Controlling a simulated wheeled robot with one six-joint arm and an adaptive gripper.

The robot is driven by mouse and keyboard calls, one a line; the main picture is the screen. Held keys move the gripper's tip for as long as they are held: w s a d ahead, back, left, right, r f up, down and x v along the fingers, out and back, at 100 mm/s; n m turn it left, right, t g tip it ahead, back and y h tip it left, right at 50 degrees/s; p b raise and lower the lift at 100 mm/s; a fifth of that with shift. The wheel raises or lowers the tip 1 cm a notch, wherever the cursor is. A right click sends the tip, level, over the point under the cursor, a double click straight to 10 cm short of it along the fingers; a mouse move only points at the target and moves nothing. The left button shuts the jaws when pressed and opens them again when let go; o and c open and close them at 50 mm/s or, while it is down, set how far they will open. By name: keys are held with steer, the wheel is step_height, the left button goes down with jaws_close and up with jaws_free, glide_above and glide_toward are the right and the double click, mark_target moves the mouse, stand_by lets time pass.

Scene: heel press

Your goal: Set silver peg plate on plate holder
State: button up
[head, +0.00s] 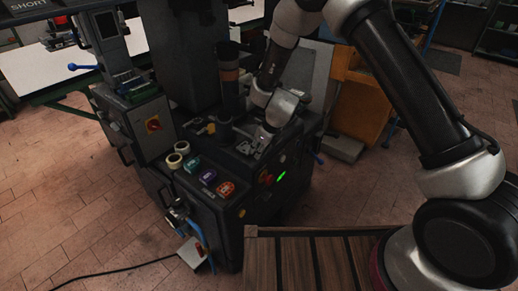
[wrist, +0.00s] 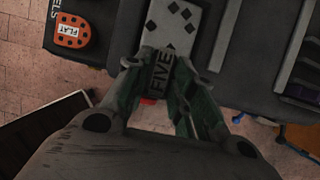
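The silver peg plate (wrist: 168,22) is a pale flat plate with several dark diamond marks, at the top middle of the wrist view. A dark tab lettered FIVE (wrist: 161,73) joins its near end. My gripper (wrist: 160,66) has its two fingers against both sides of this tab, and appears shut on it. In the head view my gripper (head: 265,135) is low over the top of the dark press (head: 225,220), beside its dark column. The plate is small and dim there. I cannot make out the plate holder or whether the plate touches it.
An orange block lettered FLAT (wrist: 72,27) lies left of the plate; it also shows in the head view (head: 226,188), beside a purple block (head: 208,177) and a green block (head: 191,163). Cream rings (head: 178,156) lie behind them. A slatted wooden surface (head: 295,265) is in front.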

steer(key=o, duration=0.4)
steer(key=shift+c, duration=0.2)
steer(key=v, duration=1.2)
